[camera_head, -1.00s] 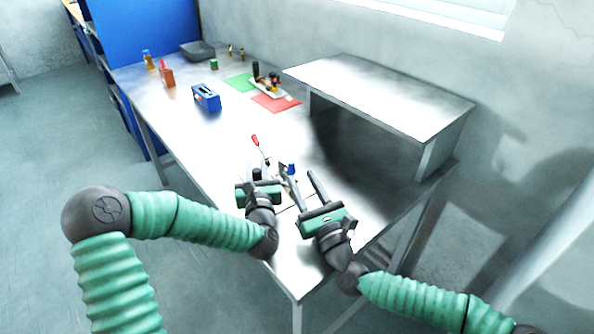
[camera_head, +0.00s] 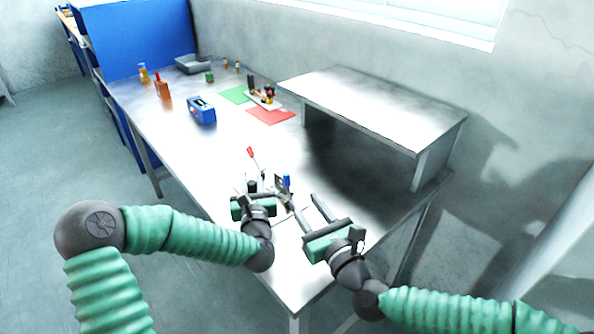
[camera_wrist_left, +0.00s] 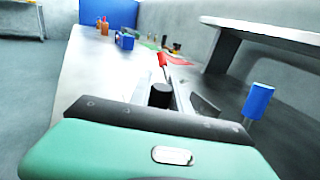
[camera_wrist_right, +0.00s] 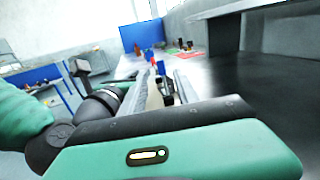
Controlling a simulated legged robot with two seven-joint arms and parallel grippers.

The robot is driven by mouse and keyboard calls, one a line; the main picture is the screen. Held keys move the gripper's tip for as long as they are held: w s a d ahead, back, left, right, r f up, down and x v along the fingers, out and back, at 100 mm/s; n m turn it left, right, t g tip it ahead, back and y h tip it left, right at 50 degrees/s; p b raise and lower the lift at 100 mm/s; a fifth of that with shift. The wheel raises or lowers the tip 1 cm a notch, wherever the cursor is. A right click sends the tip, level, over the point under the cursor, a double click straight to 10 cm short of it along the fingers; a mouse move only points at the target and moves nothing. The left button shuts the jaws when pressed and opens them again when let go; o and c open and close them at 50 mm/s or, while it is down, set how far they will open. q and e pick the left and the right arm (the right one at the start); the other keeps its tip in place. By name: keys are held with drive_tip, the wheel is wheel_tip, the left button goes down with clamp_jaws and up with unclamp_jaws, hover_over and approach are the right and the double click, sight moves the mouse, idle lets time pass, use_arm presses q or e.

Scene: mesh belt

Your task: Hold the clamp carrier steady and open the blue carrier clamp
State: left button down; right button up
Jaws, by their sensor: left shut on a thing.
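The clamp carrier (camera_head: 271,190) is at the near end of the metal table, largely hidden by my grippers. Its blue clamp handle (camera_head: 286,181) stands roughly upright; it also shows at the right of the left wrist view (camera_wrist_left: 259,101) and in the right wrist view (camera_wrist_right: 159,68). A red handle (camera_head: 251,153) on a thin lever leans toward the far side. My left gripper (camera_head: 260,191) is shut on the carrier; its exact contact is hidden. My right gripper (camera_head: 298,195) is open, its fingers spread, to the right of and nearer than the blue handle.
A raised metal shelf (camera_head: 375,104) stands along the wall at right. Further back are a blue box (camera_head: 202,111), a red mat (camera_head: 271,117), a green mat (camera_head: 235,95), an orange bottle (camera_head: 163,90) and a grey tray (camera_head: 194,64). The mid-table is clear.

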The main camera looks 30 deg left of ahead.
sight(289, 180)
drive_tip(key=x, duration=1.1)
drive_tip(key=shift+w+a+f, duration=0.2)
drive_tip(key=shift+a+f, duration=0.05)
clamp_jaws()
idle(0.9)
